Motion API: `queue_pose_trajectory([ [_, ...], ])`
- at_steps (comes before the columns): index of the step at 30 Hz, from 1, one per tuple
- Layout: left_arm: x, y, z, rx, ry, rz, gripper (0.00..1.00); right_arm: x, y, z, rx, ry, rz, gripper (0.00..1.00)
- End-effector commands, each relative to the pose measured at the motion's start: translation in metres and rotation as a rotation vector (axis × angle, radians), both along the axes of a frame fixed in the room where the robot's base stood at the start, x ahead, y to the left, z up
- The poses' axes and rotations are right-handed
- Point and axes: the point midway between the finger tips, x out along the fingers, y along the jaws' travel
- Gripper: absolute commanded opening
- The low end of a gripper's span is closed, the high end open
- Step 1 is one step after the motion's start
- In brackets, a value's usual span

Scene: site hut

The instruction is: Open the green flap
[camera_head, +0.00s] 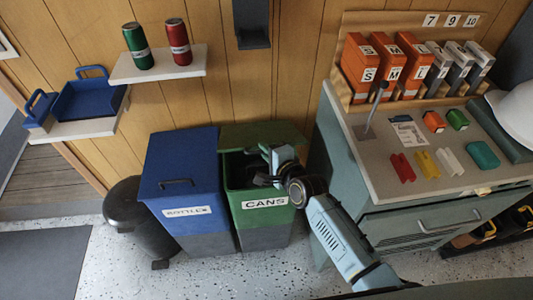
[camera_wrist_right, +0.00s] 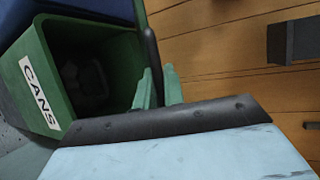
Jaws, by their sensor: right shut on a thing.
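The green flap (camera_head: 262,134) is the lid of the green bin (camera_head: 245,222) labelled CANS. It is raised at the back of the bin, and the bin's mouth shows dark and open below it. My right gripper (camera_head: 268,165) is at the bin's mouth, with the arm coming in from the lower right. In the right wrist view, the fingers (camera_wrist_right: 160,88) are shut on the flap's dark handle (camera_wrist_right: 150,48). The wrist view also looks into the bin (camera_wrist_right: 28,68), where something pale lies dimly. My left gripper is not in view.
A blue bin (camera_head: 178,168) with its lid down stands left of the green one, and a dark pedal bin (camera_head: 140,220) is farther left. A workbench (camera_head: 385,175) stands close on the right. Two cans stand on a wall shelf (camera_head: 160,72).

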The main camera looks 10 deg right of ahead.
Motion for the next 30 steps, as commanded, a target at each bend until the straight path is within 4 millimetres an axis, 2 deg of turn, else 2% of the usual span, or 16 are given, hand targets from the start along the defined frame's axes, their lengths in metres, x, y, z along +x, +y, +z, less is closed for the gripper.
queue_pose_trajectory([
  [1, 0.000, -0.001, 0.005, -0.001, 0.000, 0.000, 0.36, 0.004, -0.002, 0.007, -0.001, -0.003, -0.004, 0.00],
  [9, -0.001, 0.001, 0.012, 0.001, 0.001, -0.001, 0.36, 0.011, -0.002, 0.018, 0.000, -0.002, -0.003, 0.00],
  [26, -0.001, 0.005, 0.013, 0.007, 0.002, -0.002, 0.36, 0.013, -0.001, 0.021, 0.001, -0.004, -0.002, 0.00],
  [27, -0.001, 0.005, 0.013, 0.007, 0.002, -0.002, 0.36, 0.013, -0.001, 0.021, 0.001, -0.004, -0.002, 0.16],
  [30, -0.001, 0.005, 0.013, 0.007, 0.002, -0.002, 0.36, 0.013, -0.001, 0.020, 0.001, -0.003, -0.001, 0.29],
])
